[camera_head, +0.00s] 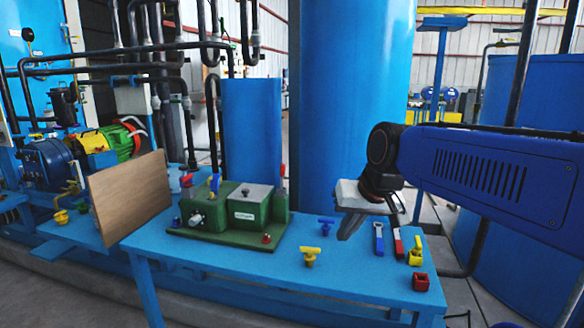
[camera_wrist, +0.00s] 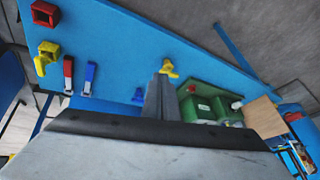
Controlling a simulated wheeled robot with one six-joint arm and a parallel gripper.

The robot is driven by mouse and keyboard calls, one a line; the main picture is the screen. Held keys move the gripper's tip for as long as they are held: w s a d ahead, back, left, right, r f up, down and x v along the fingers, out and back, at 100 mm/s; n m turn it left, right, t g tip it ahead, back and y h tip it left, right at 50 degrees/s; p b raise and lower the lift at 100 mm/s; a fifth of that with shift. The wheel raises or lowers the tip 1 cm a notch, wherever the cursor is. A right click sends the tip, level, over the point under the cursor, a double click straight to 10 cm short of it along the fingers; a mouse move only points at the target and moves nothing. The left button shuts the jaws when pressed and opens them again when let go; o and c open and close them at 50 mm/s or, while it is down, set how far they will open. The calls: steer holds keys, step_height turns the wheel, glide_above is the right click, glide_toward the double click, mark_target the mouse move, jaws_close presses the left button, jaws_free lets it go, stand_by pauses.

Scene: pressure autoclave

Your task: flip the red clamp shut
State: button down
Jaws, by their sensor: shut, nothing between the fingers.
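The red clamp (camera_head: 398,246), with a red and a pale part, is on the right part of the blue table, beside a blue clamp (camera_head: 378,238). In the wrist view the red clamp (camera_wrist: 68,72) and the blue clamp (camera_wrist: 89,76) are left of my fingers. I cannot tell how far the red clamp's lever is swung. My gripper (camera_head: 345,234) is shut and empty, pointing down above the table, left of both clamps in the head view. Its fingertips (camera_wrist: 161,80) show in the wrist view, apart from the clamps.
A blue valve (camera_head: 327,226) and a yellow valve (camera_head: 310,256) are left of my gripper. A yellow valve (camera_head: 416,252) and a red square piece (camera_head: 421,282) are right of the clamps. A green machine (camera_head: 240,212) and a wooden board (camera_head: 130,197) stand farther left.

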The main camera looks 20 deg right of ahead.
steer(key=w+r+m, duration=0.1)
steer(key=w+r, duration=0.3)
steer(key=w, duration=0.4)
steer(key=w+d+r+t+y, duration=0.1)
steer(key=w+r, duration=0.3)
steer(key=w, duration=0.5)
steer(key=w+d+r+m, duration=0.1)
steer(key=w+r, duration=0.3)
steer(key=w, duration=0.4)
steer(key=shift+w+r+m+y, duration=0.2)
steer(key=shift+r+m+y, duration=0.05)
steer(key=shift+m+y, duration=0.05)
glide_toward(282, 177)
steer(key=shift+w+d+f, duration=0.15)
steer(key=shift+w+f, duration=0.7)
steer(key=shift+f, duration=0.1)
steer(key=shift+w+d+f, duration=0.15)
steer(key=shift+w+f, duration=0.7)
steer(key=shift+f, duration=0.05)
